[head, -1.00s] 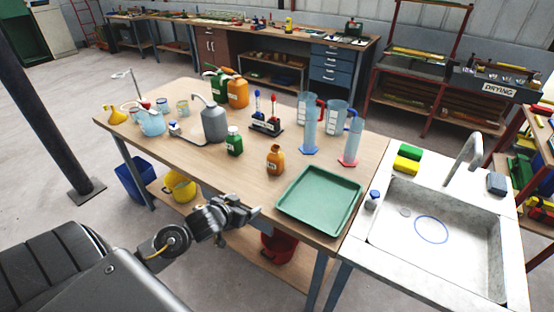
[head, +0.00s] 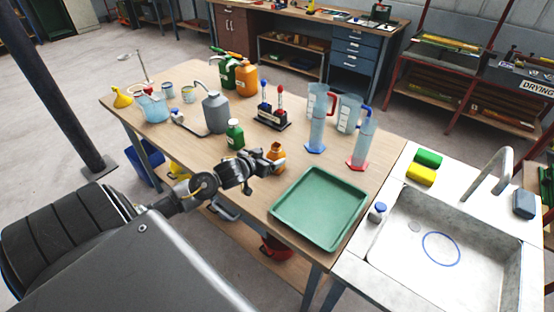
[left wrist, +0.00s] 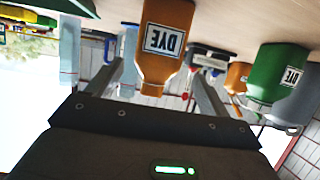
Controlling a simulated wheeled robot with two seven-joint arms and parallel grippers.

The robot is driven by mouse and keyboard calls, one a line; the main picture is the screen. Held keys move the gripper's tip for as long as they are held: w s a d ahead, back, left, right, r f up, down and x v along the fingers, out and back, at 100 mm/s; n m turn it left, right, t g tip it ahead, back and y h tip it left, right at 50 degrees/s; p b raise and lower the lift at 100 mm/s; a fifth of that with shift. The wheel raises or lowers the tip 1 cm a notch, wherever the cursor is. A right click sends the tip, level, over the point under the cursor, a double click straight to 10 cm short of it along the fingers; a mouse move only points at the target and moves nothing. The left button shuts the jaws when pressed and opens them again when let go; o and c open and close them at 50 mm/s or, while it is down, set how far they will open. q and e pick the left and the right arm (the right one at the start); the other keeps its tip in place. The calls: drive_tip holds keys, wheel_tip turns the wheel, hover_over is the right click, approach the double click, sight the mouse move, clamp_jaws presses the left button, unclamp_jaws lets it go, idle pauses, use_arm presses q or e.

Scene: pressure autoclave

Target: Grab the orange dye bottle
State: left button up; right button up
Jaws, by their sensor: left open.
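The small orange dye bottle (head: 277,152) stands upright on the wooden table, left of the green tray. In the left wrist view, which is upside down, the orange dye bottle (left wrist: 166,48) shows its white DYE label and sits ahead between the two fingers. My left gripper (head: 269,163) is at the table's front edge, right at the bottle and partly covering its lower part. Its fingers (left wrist: 157,78) are open and spread either side of the bottle; I cannot tell whether they touch it. My right gripper is in neither view.
A green dye bottle (head: 235,135) stands just left, with a grey bottle (head: 216,112) behind it. The green tray (head: 320,207) lies close on the right. A test-tube rack (head: 272,118) and measuring cylinders (head: 317,130) stand behind. A sink (head: 450,245) is at right.

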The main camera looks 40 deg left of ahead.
sight(280, 153)
use_arm(q)
drive_tip(key=shift+x, duration=0.9)
drive_tip(key=shift+w+f+p, duration=0.1)
drive_tip(key=shift+w+p, duration=0.2)
drive_tip(key=shift+w, duration=0.1)
drive_tip(key=x, duration=0.2)
drive_tip(key=p+x, duration=0.1)
drive_tip(key=x, duration=0.1)
drive_tip(key=shift+d+f, duration=0.2)
drive_tip(key=shift+f, duration=0.15)
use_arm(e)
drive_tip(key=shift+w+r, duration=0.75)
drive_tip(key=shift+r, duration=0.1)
use_arm(q)
drive_tip(key=c, duration=1.3)
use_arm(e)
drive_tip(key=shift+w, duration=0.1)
use_arm(q)
drive_tip(key=shift+r, duration=0.15)
